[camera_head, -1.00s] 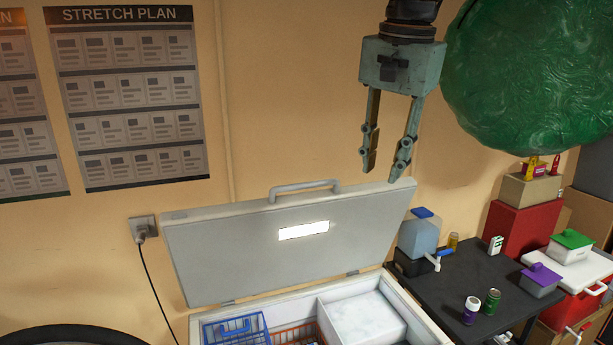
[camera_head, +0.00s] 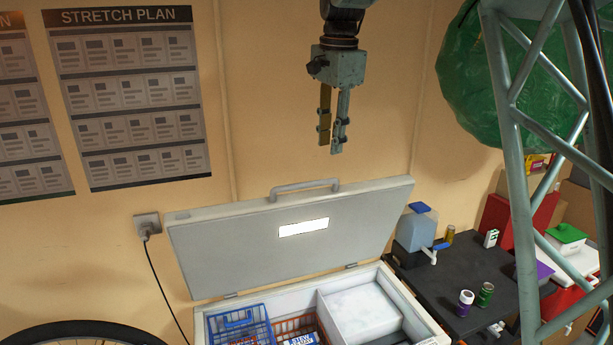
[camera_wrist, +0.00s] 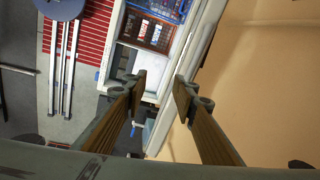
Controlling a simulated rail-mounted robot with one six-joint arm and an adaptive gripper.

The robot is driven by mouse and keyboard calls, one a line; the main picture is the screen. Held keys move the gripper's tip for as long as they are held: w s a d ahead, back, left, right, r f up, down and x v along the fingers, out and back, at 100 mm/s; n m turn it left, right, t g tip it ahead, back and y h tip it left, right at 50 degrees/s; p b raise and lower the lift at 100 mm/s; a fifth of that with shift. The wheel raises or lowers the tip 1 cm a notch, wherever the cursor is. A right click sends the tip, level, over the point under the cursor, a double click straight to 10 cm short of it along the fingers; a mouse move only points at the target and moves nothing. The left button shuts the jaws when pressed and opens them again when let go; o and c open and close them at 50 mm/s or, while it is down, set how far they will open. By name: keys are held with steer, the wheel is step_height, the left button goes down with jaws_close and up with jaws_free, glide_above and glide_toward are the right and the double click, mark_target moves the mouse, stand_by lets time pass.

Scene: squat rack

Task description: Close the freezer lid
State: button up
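The freezer lid (camera_head: 250,240) is a grey panel with a white label and stands open, leaning back toward the wall. Its handle (camera_head: 304,188) is a grey bar along the top edge. The freezer (camera_head: 436,328) is open below it, with baskets and a white block inside. My gripper (camera_head: 329,148) hangs above the handle, pointing down, apart from the lid. In the wrist view, my gripper (camera_wrist: 162,92) has its two fingers apart with nothing held between them. The open freezer's inside shows beyond the fingers there.
A dark table (camera_head: 440,282) with a blue-lidded water container (camera_head: 415,230) and cans stands right of the freezer. A plug and cord (camera_head: 147,228) hang on the wall at left. A green ball (camera_head: 465,85) is at upper right. The wall is close behind the lid.

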steer(key=w+a+f+m+p, duration=0.2)
steer(key=w+a+f, duration=0.1)
steer(key=w+a, duration=0.3)
steer(key=w, duration=0.2)
steer(key=shift+w+a+g+p, duration=0.25)
steer(key=shift+w+g+p, duration=0.05)
steer(key=shift+p, duration=0.1)
steer(key=shift+w+a+f+p, duration=0.1)
steer(key=shift+w+f+p, duration=0.15)
steer(key=shift+f, duration=2.05)
steer(key=shift+w+a+f+p, duration=0.1)
steer(key=shift+w+f+p, duration=0.1)
steer(key=shift+f, duration=2.05)
steer(key=shift+w+a+f+p, duration=0.1)
steer(key=shift+w+f+p, duration=0.15)
steer(key=shift+f, duration=2.05)
steer(key=shift+c, duration=0.4)
jaws_close()
